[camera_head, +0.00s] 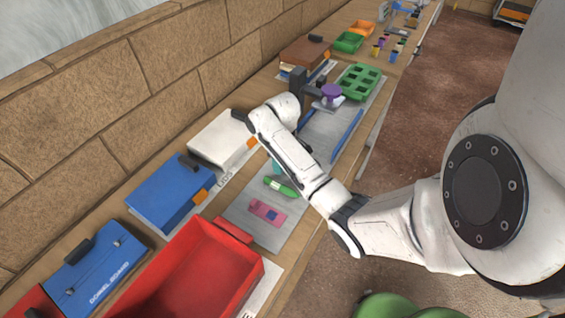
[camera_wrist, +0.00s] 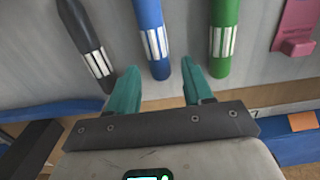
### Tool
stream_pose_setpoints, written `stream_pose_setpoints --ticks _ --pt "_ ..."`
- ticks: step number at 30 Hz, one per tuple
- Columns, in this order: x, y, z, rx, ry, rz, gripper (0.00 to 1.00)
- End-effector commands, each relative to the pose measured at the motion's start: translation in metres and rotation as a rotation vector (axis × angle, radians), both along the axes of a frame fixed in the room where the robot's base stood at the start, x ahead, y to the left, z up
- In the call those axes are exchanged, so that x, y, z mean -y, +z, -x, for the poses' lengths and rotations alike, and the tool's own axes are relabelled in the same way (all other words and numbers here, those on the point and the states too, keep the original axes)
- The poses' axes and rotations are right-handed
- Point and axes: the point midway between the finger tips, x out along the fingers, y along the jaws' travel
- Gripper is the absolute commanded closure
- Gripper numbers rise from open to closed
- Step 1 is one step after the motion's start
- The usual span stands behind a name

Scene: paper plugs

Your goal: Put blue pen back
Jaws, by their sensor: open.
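The blue pen (camera_wrist: 150,35) has a white striped band and lies on a grey mat (camera_wrist: 187,20) in the wrist view, between a black pen (camera_wrist: 85,42) on the left and a green pen (camera_wrist: 223,38) on the right. My gripper (camera_wrist: 159,72) is open, its teal fingers apart, with the near end of the blue pen showing between the fingertips. I cannot tell how far above the mat the fingers are. In the head view my gripper (camera_head: 276,168) is mostly behind my arm, beside the green pen (camera_head: 280,187). The blue pen is not clearly seen there.
A pink block (camera_head: 266,212) lies on the mat near the green pen. A red bin (camera_head: 235,270), a blue box (camera_head: 165,200) and a white box (camera_head: 222,140) line the bench. Farther back are a green tray (camera_head: 361,82) and a purple knob (camera_head: 331,91).

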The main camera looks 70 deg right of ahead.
Motion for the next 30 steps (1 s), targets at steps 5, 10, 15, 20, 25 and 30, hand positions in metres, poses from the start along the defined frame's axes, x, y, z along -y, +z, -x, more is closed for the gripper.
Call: stream_pose_setpoints --ticks 5,10,15,20,25,30 --pt "0.0 0.033 -0.002 0.004 0.003 0.004 0.49" --pt "0.0 0.075 -0.001 0.002 0.002 0.003 0.49" --pt "0.0 0.101 0.0 -0.001 0.001 0.0 0.49" --pt "0.0 0.11 0.0 -0.001 0.0 0.0 0.49" --pt "0.0 0.112 0.0 -0.001 0.0 0.0 0.49" --pt "0.0 0.112 0.0 -0.001 0.0 0.0 0.49"
